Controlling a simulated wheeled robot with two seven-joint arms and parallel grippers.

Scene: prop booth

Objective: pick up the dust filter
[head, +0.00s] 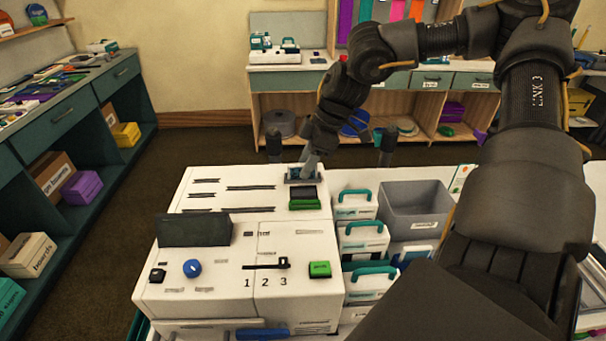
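A small blue-grey framed piece (297,179), which looks like the dust filter, sits at the back right of the top of a white machine (215,265). My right gripper (309,170) reaches down from above with its grey fingertips at this piece. The fingers overlap in this view and cover part of it, so I cannot tell whether they are closed on it. My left gripper is not in view.
A green-based block (305,200) lies just in front of the piece. A dark panel (194,230) stands on the machine. White cases with teal handles (363,237) and a grey bin (416,208) stand to the right. Shelves (85,125) line the left wall.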

